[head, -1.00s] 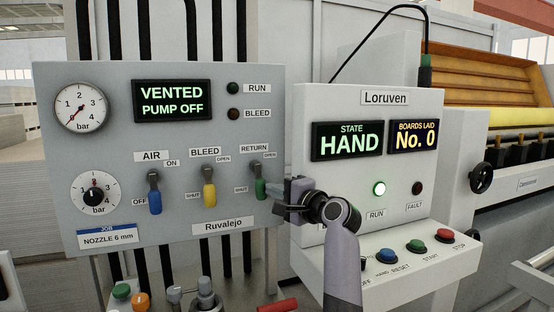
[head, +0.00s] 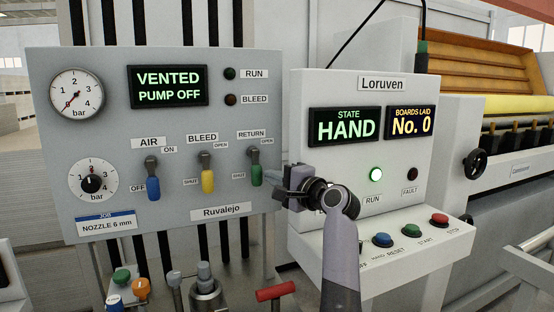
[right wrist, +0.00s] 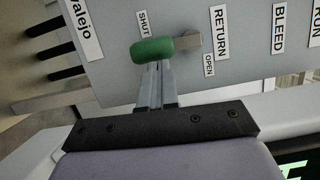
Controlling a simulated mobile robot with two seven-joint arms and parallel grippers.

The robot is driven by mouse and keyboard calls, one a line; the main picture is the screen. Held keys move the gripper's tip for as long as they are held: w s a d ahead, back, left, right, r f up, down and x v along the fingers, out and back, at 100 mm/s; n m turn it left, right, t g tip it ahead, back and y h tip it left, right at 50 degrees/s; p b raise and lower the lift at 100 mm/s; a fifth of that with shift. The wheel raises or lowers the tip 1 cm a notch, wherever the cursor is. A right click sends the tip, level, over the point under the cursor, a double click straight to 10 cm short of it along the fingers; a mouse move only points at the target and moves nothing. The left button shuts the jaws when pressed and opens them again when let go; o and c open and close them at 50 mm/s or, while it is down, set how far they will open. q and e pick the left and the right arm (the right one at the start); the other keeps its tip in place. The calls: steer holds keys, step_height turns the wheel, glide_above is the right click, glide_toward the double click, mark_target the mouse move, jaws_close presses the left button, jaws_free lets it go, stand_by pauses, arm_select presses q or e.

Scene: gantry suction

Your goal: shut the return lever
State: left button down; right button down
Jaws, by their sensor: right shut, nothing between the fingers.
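The return lever (head: 256,176) has a green handle and sits under the RETURN label at the right of the grey Ruvalejo panel (head: 110,130). Its handle hangs down from its pivot, on the side of the SHUT mark and away from OPEN. The handle also shows in the right wrist view (right wrist: 152,49). My right gripper (head: 274,183) comes from the right, its fingers shut and empty. Its tips (right wrist: 154,68) are right at the handle; I cannot tell whether they touch. My left gripper is not in view.
The blue air lever (head: 154,187) and yellow bleed lever (head: 207,180) hang down to the left. The white Loruven box (head: 350,90) stands close on the right, with several buttons on its ledge. A red handle (head: 276,291) and several knobs are below the panel.

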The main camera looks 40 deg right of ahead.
steer(key=s+b, duration=0.1)
steer(key=s, duration=0.5)
steer(key=shift+s+d, duration=0.15)
steer(key=shift+s, duration=0.1)
stand_by(0.3)
steer(key=s+a+f+n+g, duration=0.3)
steer(key=a+f+n, duration=0.1)
steer(key=f, duration=0.4)
steer(key=s+a+f+n+g, duration=0.2)
steer(key=s+a+f+n, duration=0.15)
steer(key=f, duration=0.45)
steer(key=s+a+f+n+g, duration=0.3)
steer(key=a+f, duration=0.1)
steer(key=f, duration=0.4)
steer(key=s+a+f+n+g, duration=0.2)
steer(key=s+a+f+n, duration=0.15)
steer(key=s, duration=0.35)
steer(key=s+a+f+n+g, duration=0.3)
steer(key=s+f, duration=0.2)
steer(key=s, duration=0.3)
steer(key=s+a+f+n+g, duration=0.2)
steer(key=s+a+f+n, duration=0.15)
steer(key=s, duration=0.35)
steer(key=w+a+f+t+y, duration=0.1)
steer(key=w+a+f+t, duration=0.1)
steer(key=w+f+t, duration=0.5)
steer(key=shift+f+y, duration=0.3)
steer(key=shift+f, duration=0.75)
